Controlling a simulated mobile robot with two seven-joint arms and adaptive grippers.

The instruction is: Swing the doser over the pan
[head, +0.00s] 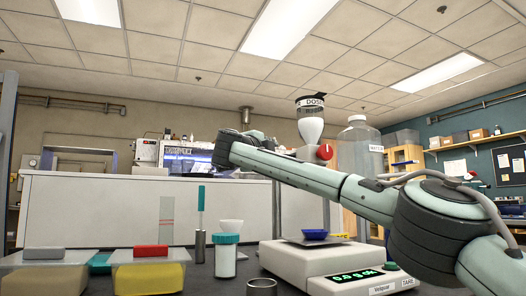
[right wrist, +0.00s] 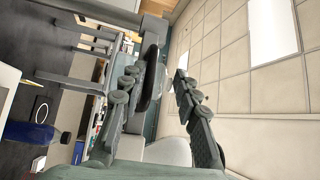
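The doser (head: 311,125), a clear funnel-shaped hopper with a dark cap and "DOSE" label, stands behind my right arm in the head view. A red knob (head: 324,152) shows beside its neck. The arm hides its lower part. The balance (head: 340,268) stands in front, its pan (head: 290,240) holding a blue dish (head: 315,235). I cannot tell whether the doser is over the pan. My right gripper (right wrist: 160,78) shows in the right wrist view with its fingers apart. A dark rounded shape and a pale one lie between or beyond them; contact is unclear. My left gripper is not in view.
A clear water bottle (head: 360,155) stands behind the arm. A teal-and-white cup (head: 227,255), a holder with a teal-handled tool (head: 200,235) and a metal cup (head: 262,287) stand left of the balance.

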